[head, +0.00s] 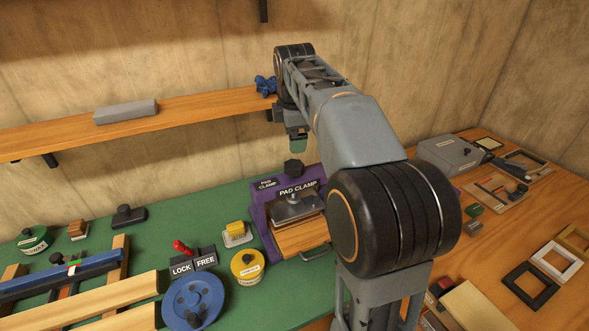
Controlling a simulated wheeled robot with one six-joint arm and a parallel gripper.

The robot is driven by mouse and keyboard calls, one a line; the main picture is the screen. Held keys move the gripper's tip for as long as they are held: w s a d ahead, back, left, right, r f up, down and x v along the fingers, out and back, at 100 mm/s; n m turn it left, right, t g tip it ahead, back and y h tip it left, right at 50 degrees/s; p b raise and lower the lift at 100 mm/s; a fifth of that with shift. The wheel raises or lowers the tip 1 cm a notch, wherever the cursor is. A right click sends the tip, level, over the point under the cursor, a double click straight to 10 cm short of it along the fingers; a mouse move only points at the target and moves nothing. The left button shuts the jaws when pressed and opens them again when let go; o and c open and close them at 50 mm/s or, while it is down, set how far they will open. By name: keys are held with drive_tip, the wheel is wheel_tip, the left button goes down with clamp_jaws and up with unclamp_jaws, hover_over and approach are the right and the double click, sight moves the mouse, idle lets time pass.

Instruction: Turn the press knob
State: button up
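A purple press labelled "PAD CLAMP" (263,216) stands on the green bench top in the middle of the head view. A black knob (294,169) sits on top of it. A metal plate (298,207) shows at its front, above a wooden board (302,236). My gripper (297,148) points down above the black knob, with a small gap in the picture between its greenish tip and the knob. It is small and seen partly from behind the arm, so its finger opening is unclear. My arm hides the right side of the press.
A blue handwheel (193,301), LOCK/FREE blocks (193,261) with a red lever and a yellow tin (247,267) stand left of the press. A wooden shelf (200,107) runs behind, near my wrist. Picture frames (530,286) lie at the right.

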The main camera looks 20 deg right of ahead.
sight(295, 164)
drive_tip(key=w+f+m, duration=0.1)
drive_tip(key=f+m, duration=0.3)
drive_tip(key=m, duration=0.2)
drive_tip(key=w+d+f+m, duration=0.1)
drive_tip(key=w+f+m, duration=0.1)
drive_tip(key=f+m, duration=0.3)
drive_tip(key=w+d+f+m+t, duration=0.1)
drive_tip(key=w+f+m, duration=0.1)
drive_tip(key=f+m, duration=0.3)
drive_tip(key=shift+d+m+h, duration=0.15)
drive_tip(key=shift+m, duration=0.85)
drive_tip(key=shift+d+m+h, duration=0.1)
drive_tip(key=shift+m+h, duration=0.05)
drive_tip(key=shift+m, duration=0.85)
drive_tip(key=shift+c, duration=0.3)
drive_tip(key=c, duration=0.9)
drive_tip(key=shift+n+t+y, duration=0.3)
drive_tip(key=shift+n+y, duration=0.6)
drive_tip(key=shift+n, duration=1.5)
drive_tip(key=o, duration=1)
drive_tip(key=shift+c, duration=0.2)
